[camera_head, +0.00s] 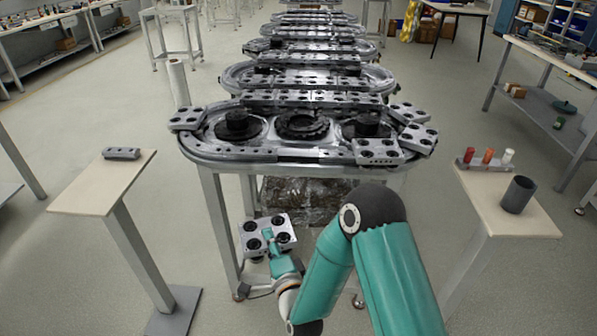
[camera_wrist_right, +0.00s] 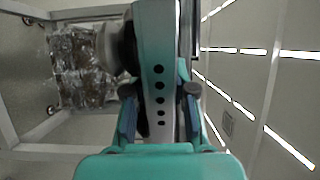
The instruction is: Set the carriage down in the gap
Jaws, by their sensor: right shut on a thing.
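The carriage (camera_head: 251,243), a grey plate with several black round parts, is held low in front of the ring track, left of its middle. My right gripper (camera_head: 268,236) is shut on it, with the teal fingers over its middle. The nearest ring track (camera_head: 205,152) is a silver oval on a frame, higher than the carriage. Grey carriages (camera_head: 378,151) sit along its back, left end and right end. A bare stretch shows along its front, left of the front-right carriage. My left gripper is out of view.
A small stand (camera_head: 85,190) at left holds a grey block (camera_head: 121,153). A stand (camera_head: 530,225) at right holds coloured pegs (camera_head: 487,156) and a dark cup (camera_head: 518,194). A clear-wrapped bundle (camera_wrist_right: 82,68) lies under the track.

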